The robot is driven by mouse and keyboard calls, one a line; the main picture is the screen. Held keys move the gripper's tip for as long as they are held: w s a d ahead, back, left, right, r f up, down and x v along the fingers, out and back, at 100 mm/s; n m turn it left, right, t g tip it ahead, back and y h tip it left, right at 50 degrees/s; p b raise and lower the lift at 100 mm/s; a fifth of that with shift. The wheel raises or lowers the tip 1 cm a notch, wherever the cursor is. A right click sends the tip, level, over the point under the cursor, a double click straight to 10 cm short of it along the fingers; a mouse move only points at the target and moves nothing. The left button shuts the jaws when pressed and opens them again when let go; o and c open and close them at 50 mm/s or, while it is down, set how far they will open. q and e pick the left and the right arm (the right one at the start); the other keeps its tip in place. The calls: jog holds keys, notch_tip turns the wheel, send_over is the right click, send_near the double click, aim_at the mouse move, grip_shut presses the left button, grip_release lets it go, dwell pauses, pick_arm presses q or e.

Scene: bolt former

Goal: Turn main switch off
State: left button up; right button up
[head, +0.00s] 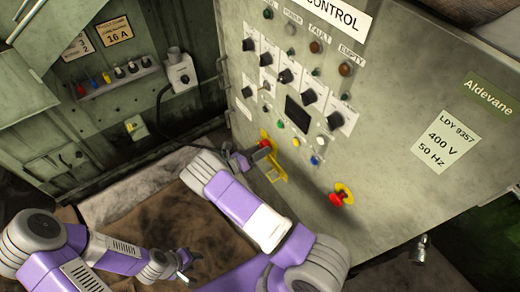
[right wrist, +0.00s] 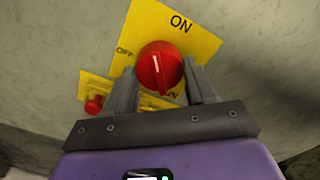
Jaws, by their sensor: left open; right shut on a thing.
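The main switch is a red rotary knob (right wrist: 161,68) on a yellow plate (right wrist: 204,42) marked ON and OFF. Its white line points up and slightly left in the right wrist view, between the OFF and ON words. In the head view the red knob (head: 265,144) is on the control panel's lower left. My right gripper (head: 245,158) is at the switch; in the right wrist view its fingers (right wrist: 163,88) are shut on the knob, one on each side. The fingers hide part of the plate. My left gripper (head: 184,264) is open and empty, low over the brown surface.
A red emergency button (head: 341,195) on yellow sits right of the switch. Black knobs, lamps and a dark display (head: 298,113) are above on the control panel (head: 400,85). A grey socket box (head: 182,75) with a cable is at the back left.

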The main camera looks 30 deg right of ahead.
jog(key=n+p, duration=0.1)
jog(key=n, duration=0.9)
jog(key=shift+r, duration=0.1)
jog(key=shift+s+n, duration=0.1)
jog(key=shift+n, duration=0.3)
jog(key=o, duration=1)
jog(key=a, duration=0.7)
jog(key=shift+s+a+p, duration=0.25)
jog(key=shift+a+p, duration=0.05)
jog(key=shift+p, duration=0.05)
